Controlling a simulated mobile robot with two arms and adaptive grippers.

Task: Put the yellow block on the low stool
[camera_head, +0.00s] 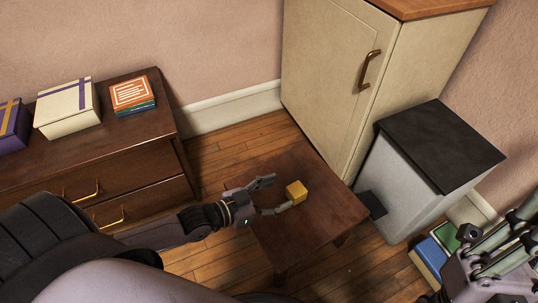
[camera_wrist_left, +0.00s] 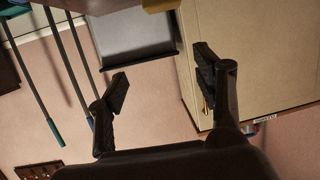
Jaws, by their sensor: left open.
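The yellow block (camera_head: 296,192) appears over the top of the low dark-wood stool (camera_head: 328,213) and looks to rest on it; any small gap beneath is hard to see. My left gripper (camera_head: 277,194) is open just left of the block, its two fingers apart and pointing toward it. In the left wrist view the open fingers (camera_wrist_left: 162,78) have nothing between them, and a yellow-tan edge, probably the block (camera_wrist_left: 158,5), shows at the top. My right gripper (camera_head: 495,248) is at the lower right; its jaw state is unclear.
A dark dresser (camera_head: 120,160) at left bears a white box (camera_head: 67,112), a purple box (camera_head: 12,128) and books (camera_head: 133,95). A cream cabinet (camera_head: 335,75) and a grey bin (camera_head: 415,180) stand behind and right of the stool. Books (camera_head: 430,262) lie near my right gripper.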

